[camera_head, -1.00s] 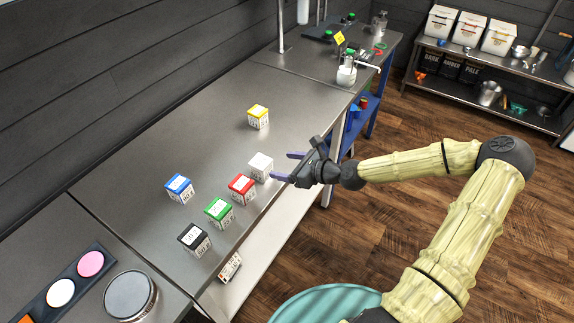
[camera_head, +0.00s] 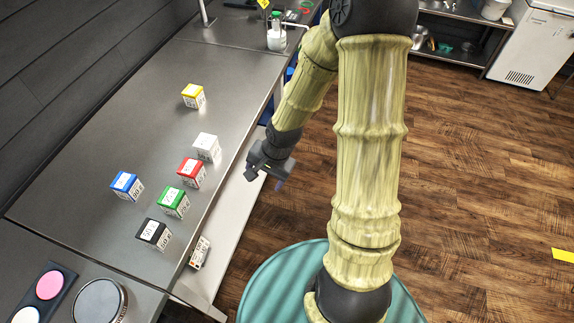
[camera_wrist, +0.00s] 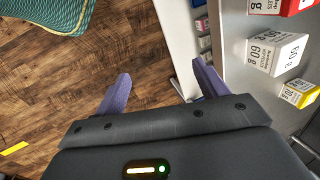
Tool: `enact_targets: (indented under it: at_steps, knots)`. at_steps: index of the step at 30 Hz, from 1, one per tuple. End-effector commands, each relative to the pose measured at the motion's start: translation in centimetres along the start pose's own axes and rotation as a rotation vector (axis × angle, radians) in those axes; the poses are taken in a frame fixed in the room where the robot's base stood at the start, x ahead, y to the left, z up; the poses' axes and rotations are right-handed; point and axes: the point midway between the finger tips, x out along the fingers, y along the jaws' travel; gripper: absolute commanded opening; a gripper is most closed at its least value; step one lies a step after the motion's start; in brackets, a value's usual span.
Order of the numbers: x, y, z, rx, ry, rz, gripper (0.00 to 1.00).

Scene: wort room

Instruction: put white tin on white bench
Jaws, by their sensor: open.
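The white tin (camera_head: 206,147), a small labelled box, stands on the steel worktop near its front edge, behind the red tin. It also shows at the right of the wrist view (camera_wrist: 272,52). My gripper (camera_head: 262,178) is off the worktop's front edge, to the right of the white tin and apart from it, tilted downward. In the wrist view its two purple fingers (camera_wrist: 160,88) are spread with nothing between them. A pale white surface (camera_head: 228,225), apparently the white bench, runs lower along the worktop's front, partly hidden by my gripper.
Red (camera_head: 191,173), green (camera_head: 173,203), black (camera_head: 153,234), blue (camera_head: 126,186) and yellow (camera_head: 193,96) tins stand on the steel worktop (camera_head: 110,130). A small labelled box (camera_head: 200,252) is by the white surface. Wooden floor (camera_head: 470,180) lies open at right.

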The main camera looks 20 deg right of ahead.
Motion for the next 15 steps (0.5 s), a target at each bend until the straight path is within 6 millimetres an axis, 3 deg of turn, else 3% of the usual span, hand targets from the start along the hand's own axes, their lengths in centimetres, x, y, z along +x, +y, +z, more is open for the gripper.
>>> enact_targets:
  at_steps: [9,15]
  knots:
    - [-8.6,2.8,1.1,-0.515,0.128,0.168,0.72]
    - [-12.7,4.0,2.7,-0.745,0.143,0.190,0.72]
